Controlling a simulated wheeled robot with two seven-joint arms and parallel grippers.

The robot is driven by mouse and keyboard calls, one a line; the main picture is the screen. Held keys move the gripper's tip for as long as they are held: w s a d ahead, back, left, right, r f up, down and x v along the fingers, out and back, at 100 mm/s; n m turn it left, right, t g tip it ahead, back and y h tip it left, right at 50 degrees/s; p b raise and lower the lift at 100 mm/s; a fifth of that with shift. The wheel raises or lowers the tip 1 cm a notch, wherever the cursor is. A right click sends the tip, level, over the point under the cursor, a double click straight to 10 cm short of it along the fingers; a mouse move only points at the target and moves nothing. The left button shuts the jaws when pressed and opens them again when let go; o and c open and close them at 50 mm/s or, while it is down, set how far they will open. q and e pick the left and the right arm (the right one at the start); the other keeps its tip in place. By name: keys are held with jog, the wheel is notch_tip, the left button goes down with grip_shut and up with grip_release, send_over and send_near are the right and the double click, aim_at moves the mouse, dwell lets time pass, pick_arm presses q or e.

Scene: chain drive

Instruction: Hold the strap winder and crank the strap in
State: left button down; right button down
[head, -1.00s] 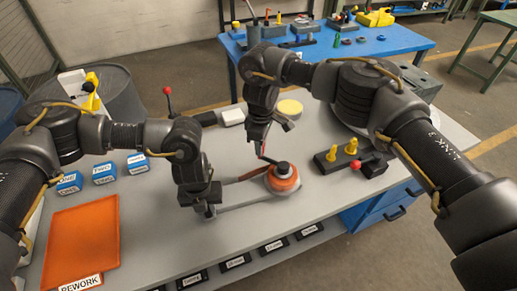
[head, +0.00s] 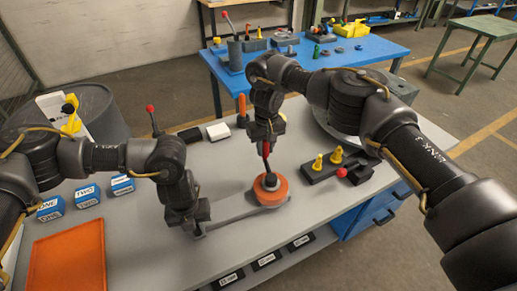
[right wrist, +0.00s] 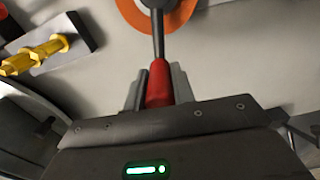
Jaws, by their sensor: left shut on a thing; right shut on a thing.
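The strap winder has an orange round drum (head: 276,198) with a black hub, at the end of a flat grey frame (head: 228,221) lying on the grey table. A thin dark crank arm (right wrist: 158,35) runs from the hub to a red crank handle (right wrist: 158,84). My right gripper (head: 266,148) is shut on the red handle, just beyond the drum; its fingers flank the handle in the right wrist view. My left gripper (head: 199,226) is shut at the frame's left end, low at the table. Its fingers hide what they grip.
A black block with yellow pegs (head: 325,168) and a red knob stands right of the drum. An orange tray (head: 65,262), blue labelled boxes (head: 88,196) and a red-topped lever (head: 151,112) are at the left. Black labelled bins line the front edge.

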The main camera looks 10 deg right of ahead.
jog(key=shift+s+d+m, duration=0.2)
jog(key=shift+d+m, duration=0.4)
jog(key=shift+d, duration=0.45)
jog(key=shift+s+d+m, duration=0.15)
jog(key=shift+d+m, duration=0.45)
jog(key=shift+d, duration=0.45)
jog(key=shift+d, duration=0.1)
jog(key=c, duration=1.2)
grip_release()
jog(key=shift+s, duration=0.1)
jog(key=shift+o, duration=0.2)
notch_tip(320, 180, up, 12)
